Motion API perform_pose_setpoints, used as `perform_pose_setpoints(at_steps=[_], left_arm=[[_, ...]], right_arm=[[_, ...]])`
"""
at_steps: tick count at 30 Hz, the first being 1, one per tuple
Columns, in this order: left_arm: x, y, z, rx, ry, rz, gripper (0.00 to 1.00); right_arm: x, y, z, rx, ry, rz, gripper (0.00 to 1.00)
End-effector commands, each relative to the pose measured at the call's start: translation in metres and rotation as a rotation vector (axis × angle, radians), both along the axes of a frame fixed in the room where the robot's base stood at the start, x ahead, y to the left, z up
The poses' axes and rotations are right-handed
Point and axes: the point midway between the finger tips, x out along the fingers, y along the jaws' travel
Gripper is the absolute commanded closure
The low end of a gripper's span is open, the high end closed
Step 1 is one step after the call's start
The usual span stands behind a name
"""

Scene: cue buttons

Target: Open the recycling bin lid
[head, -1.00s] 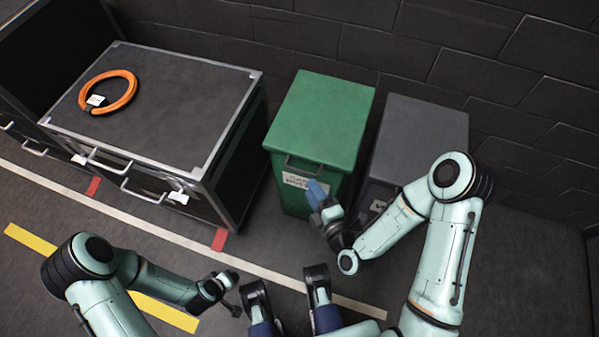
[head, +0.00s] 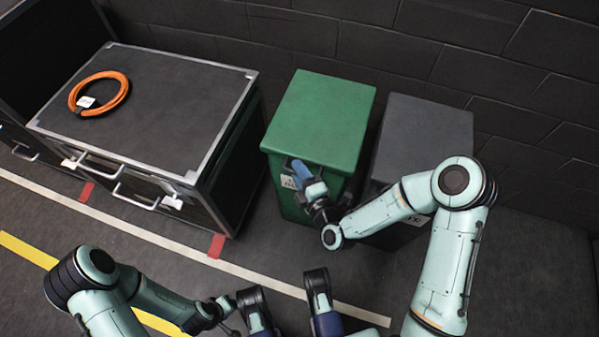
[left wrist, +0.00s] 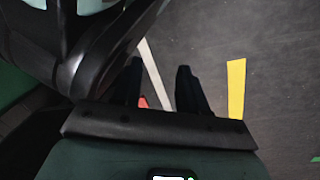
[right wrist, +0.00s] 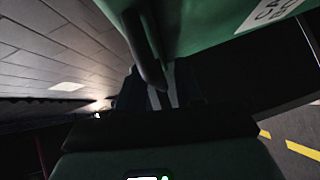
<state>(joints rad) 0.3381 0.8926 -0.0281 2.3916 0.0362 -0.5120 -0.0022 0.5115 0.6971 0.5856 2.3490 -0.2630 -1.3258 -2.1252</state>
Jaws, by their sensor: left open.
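The green bin (head: 318,115) stands against the wall with its lid down. A white label (head: 288,182) on its front is partly covered by my right gripper. My right gripper (head: 300,172), with blue fingers, is at the front edge of the lid, where the handle is. In the right wrist view a dark handle bar (right wrist: 146,50) crosses in front of the fingers (right wrist: 160,85); whether they grip it is too dark to tell. My left gripper (head: 228,312) is low at the front, away from the bin; its fingers are apart and empty in the left wrist view (left wrist: 160,85).
A grey bin (head: 425,130) stands close to the right of the green one, partly behind my right arm. A black case (head: 160,100) with metal edges stands to the left, with an orange cable coil (head: 98,92) on top. The floor in front has white and yellow lines.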

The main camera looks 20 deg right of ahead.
Motion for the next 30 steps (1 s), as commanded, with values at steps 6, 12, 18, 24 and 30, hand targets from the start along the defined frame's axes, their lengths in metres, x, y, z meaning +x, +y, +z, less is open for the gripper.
perform_pose_setpoints(at_steps=[6, 12, 18, 24, 30], left_arm=[[0.0, 0.0, 0.0, 0.0, 0.0, 0.0, 0.57], [0.004, -0.001, 0.004, 0.001, -0.012, -0.001, 0.57], [0.027, -0.004, 0.027, 0.004, -0.093, -0.007, 0.57], [0.045, -0.017, 0.07, -0.01, -0.166, -0.024, 0.57], [-0.007, -0.043, 0.107, -0.082, -0.03, -0.075, 0.57]], right_arm=[[0.0, 0.0, 0.0, 0.0, 0.0, 0.0, 1.0], [0.0, 0.0, 0.003, 0.002, 0.004, 0.0, 1.0], [0.0, 0.0, 0.021, 0.021, 0.03, 0.001, 1.0], [0.003, -0.002, 0.055, 0.062, 0.087, 0.001, 1.0], [0.009, -0.005, 0.094, 0.119, 0.17, -0.001, 1.0]])
